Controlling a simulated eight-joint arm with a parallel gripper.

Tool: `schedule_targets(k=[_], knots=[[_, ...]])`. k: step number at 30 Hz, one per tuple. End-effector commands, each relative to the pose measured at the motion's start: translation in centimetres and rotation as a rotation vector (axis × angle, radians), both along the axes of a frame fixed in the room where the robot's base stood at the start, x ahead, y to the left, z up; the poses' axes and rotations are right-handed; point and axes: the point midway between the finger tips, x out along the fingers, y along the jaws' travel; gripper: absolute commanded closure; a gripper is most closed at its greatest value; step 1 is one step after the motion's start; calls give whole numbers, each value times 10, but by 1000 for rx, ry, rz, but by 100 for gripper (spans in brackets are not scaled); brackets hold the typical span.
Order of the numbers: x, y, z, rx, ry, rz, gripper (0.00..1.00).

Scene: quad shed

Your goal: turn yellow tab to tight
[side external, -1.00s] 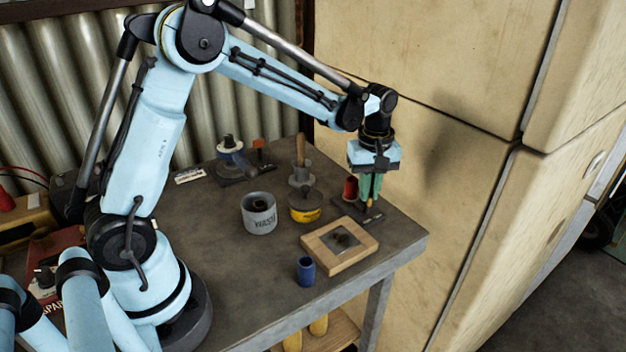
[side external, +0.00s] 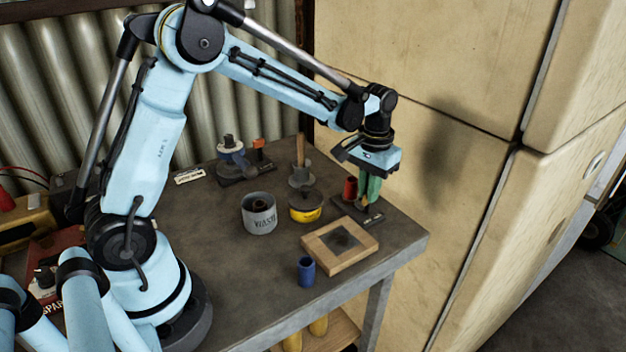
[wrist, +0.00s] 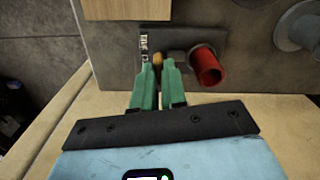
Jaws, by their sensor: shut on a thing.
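The yellow tab (wrist: 157,61) shows as a small orange-yellow end between the green fingertips in the wrist view. It belongs to a dark fixture plate (wrist: 182,37) near the bench's far right corner, which also carries a red cylinder (wrist: 208,68) and a small lettered label (wrist: 144,44). The lettering is too small to read surely. My gripper (wrist: 158,68) is shut on the tab, its fingers pointing down at the plate in the side view (side external: 367,200). The fingers hide most of the tab, so its exact angle against the label is unclear.
A tan cabinet (side external: 430,90) rises close behind my gripper. The bench's front middle is clear.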

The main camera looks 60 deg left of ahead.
Motion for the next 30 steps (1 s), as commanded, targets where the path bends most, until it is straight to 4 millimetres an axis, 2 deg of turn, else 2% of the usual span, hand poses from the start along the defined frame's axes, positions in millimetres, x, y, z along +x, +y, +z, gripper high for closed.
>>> schedule_targets(k=[12,29,30], knots=[[0,0,0,0,1,-196,100],[0,0,0,0,1,-226,100],[0,0,0,0,1,-226,85]])
